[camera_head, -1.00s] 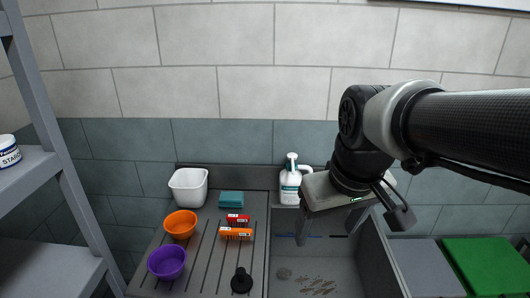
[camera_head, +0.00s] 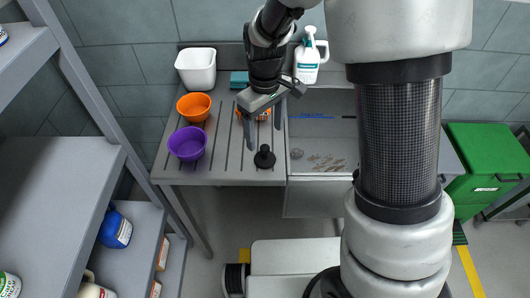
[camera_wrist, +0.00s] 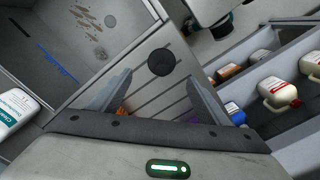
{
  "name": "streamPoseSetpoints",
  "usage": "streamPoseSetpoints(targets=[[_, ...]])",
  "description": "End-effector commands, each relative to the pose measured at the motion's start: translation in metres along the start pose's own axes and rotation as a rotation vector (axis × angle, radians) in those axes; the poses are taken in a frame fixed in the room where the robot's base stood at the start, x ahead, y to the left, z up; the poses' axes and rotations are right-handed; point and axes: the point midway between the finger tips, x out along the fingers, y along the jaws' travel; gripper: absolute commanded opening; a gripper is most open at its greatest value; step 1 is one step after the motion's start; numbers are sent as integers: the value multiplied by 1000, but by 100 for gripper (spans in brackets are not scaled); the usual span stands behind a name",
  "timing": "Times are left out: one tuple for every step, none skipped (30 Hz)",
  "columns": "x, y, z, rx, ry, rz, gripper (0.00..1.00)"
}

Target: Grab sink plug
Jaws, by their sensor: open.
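The black sink plug (camera_head: 264,157) stands on the ribbed drainboard (camera_head: 232,170) near its front right corner, beside the sink basin. In the wrist view the plug (camera_wrist: 161,62) shows as a dark round disc beyond and between my fingertips. My gripper (camera_head: 264,141) is open and empty. It hangs over the drainboard just behind the plug, apart from it. In the wrist view its two fingers (camera_wrist: 160,80) are spread wide. The sink basin (camera_head: 335,172) is to the right, with brown stains and a drain inside.
A purple bowl (camera_head: 187,144), an orange bowl (camera_head: 194,106) and a white tub (camera_head: 196,67) stand on the drainboard's left. A teal sponge (camera_head: 239,79) and orange box are partly behind my gripper. A white pump bottle (camera_head: 308,58) stands behind the sink. Shelves (camera_head: 60,190) flank the left.

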Motion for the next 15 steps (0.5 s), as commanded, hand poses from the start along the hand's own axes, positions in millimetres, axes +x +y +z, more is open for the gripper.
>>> streamPoseSetpoints(targets=[[11, 0, 1, -1, -4, -1, 70], [16, 0, 1, -1, -4, -1, 70], [22, 0, 1, -1, -4, -1, 70], [25, 0, 1, -1, -4, -1, 70], [28, 0, 1, 0, -2, -1, 70], [31, 0, 0, 0, -1, 0, 70], [32, 0, 0, 0, -1, 0, 70], [34, 0, 1, 1, -1, 0, 70], [35, 0, 1, 1, -1, 0, 70], [37, -1, 1, 1, -1, -1, 70], [40, -1, 1, 1, -1, -1, 70], [45, -2, 2, 1, -2, -1, 70], [49, -2, 2, 0, -3, -1, 70], [54, -3, 3, 0, -4, -1, 70], [61, -4, 4, -1, -5, -1, 70]])
